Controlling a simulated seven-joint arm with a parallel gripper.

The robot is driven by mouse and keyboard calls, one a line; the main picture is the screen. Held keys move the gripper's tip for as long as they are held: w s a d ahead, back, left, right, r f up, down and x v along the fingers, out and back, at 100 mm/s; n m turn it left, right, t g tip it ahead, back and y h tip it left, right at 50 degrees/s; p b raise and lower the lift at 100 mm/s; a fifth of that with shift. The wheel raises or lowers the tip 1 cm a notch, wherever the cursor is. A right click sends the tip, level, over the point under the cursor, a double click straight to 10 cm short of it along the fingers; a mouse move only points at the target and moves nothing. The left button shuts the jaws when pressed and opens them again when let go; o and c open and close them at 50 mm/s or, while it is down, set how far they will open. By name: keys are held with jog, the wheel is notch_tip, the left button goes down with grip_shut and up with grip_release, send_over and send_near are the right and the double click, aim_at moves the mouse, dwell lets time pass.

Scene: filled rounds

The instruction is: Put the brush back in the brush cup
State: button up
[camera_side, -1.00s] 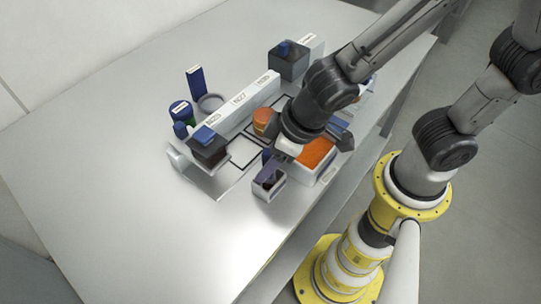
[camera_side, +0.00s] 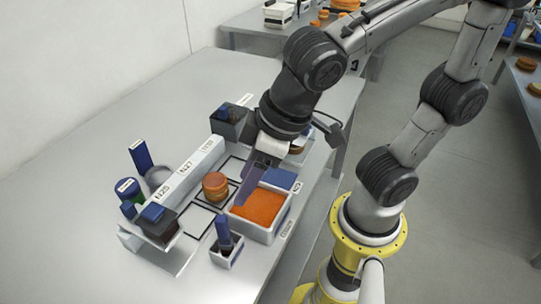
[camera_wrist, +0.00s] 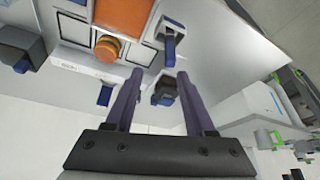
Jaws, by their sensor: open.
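The brush (camera_side: 222,229), with a blue handle, stands nearly upright in the small white brush cup (camera_side: 226,258) at the front of the table in the side view. In the wrist view the brush (camera_wrist: 170,50) shows with the cup (camera_wrist: 163,28) at upper right of centre. Its lower end is hidden by the cup. My gripper (camera_side: 250,182) is beyond the cup, close to the orange-filled tray, apart from the brush. In the wrist view its two purple fingers (camera_wrist: 157,75) are wide apart with nothing held between them.
A white tray of orange filling (camera_side: 260,208) stands just right of the cup. A stack of orange rounds (camera_side: 215,186) sits on the marked mat behind. A labelled white rack (camera_side: 185,177) and blue-lidded dark containers (camera_side: 158,222) stand left. The table's front left is clear.

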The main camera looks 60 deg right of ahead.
jog(key=s+d+m, duration=0.2)
jog(key=d, duration=0.6)
jog(key=s+d+r+m+t+h, duration=0.1)
jog(key=s+d+m, duration=0.1)
jog(key=d, duration=0.6)
jog(key=shift+d+r+h, duration=0.2)
jog(key=shift+r+h, duration=0.05)
jog(key=shift+h, duration=0.05)
